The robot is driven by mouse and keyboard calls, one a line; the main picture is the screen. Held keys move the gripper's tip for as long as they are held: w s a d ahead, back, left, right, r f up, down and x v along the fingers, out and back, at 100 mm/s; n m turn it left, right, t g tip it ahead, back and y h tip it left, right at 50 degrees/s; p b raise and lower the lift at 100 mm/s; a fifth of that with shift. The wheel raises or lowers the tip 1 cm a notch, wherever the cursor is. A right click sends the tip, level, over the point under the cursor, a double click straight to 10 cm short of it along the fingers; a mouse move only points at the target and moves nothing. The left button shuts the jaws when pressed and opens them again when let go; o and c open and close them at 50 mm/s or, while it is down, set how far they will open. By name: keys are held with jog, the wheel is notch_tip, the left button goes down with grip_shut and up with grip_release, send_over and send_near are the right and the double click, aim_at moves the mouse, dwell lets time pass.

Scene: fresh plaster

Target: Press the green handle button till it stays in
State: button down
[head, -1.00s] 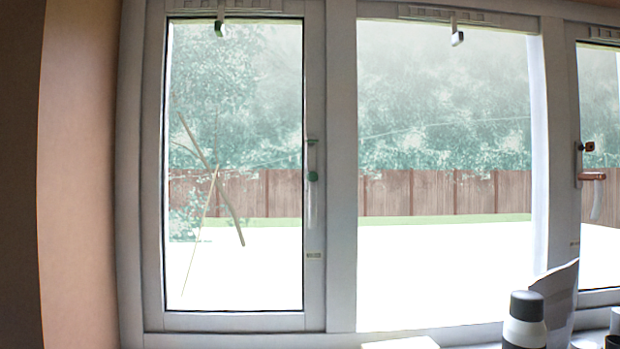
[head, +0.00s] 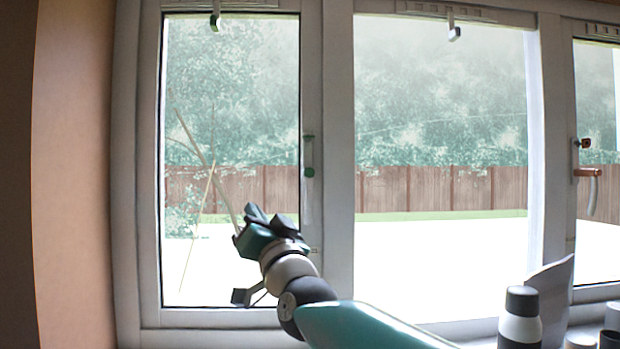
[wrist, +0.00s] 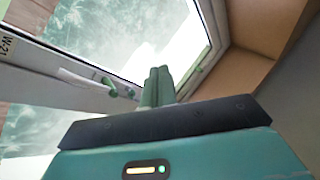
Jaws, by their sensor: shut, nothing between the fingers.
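A window handle with a pale lever (head: 309,194) hangs on the right side of the left window's frame. A round green part (head: 309,172) sits at the lever's top, and a smaller green part (head: 309,141) sits just above it; I cannot tell which is the button or whether it is in. The wrist view shows the pale lever (wrist: 80,79) and green parts (wrist: 111,88) left of my fingers. My gripper (head: 256,212) is lower left of the handle in the head view. Its green fingers (wrist: 157,84) are shut together, empty, apart from the handle.
A dark-capped bottle (head: 521,318) and several dark-topped items stand on the sill at lower right. A wall (head: 72,180) borders the left side.

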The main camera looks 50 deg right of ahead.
aim_at(311, 178)
jog(key=s+d+r+m+g+h, duration=0.1)
jog(key=s+d+r+m+h, duration=0.5)
jog(key=d+h, duration=0.3)
jog(key=shift+s+r+g, duration=0.15)
jog(key=shift+g, duration=0.25)
jog(key=shift+w+d, duration=1.5)
jog(key=shift+d, duration=0.15)
jog(key=shift+w+d, duration=1.45)
jog(key=shift+d, duration=0.15)
jog(key=shift+w+d, duration=0.25)
jog(key=shift+d, duration=0.05)
jog(key=shift+w+d, duration=0.35)
jog(key=shift+s+a, duration=0.65)
